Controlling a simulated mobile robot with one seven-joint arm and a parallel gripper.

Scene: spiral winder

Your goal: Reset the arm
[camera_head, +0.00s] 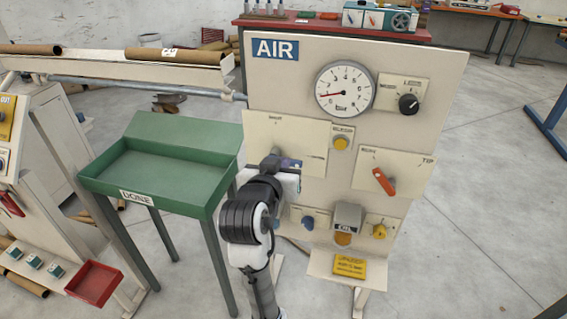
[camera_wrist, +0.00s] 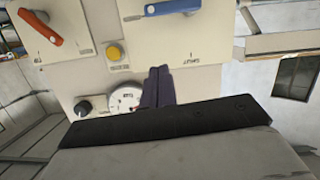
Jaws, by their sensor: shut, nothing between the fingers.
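My gripper shows in the wrist view (camera_wrist: 158,88), its two dark fingers together with nothing between them. In the head view my arm reaches up in front of the left part of the AIR panel (camera_head: 290,100), with the gripper end (camera_head: 291,172) near the panel's left plate. The arm hides part of that plate and the lower left of the panel. In the wrist view the panel appears upside down, with a blue-handled lever (camera_wrist: 172,7), an orange lever (camera_wrist: 40,27), a yellow button (camera_wrist: 114,52) and a partly hidden gauge (camera_wrist: 124,98).
A green DONE tray (camera_head: 165,157) on legs stands just left of my arm. On the panel are a round gauge (camera_head: 345,89), a black knob (camera_head: 408,103), and a red-orange lever (camera_head: 383,181). A red bin (camera_head: 94,283) sits low left.

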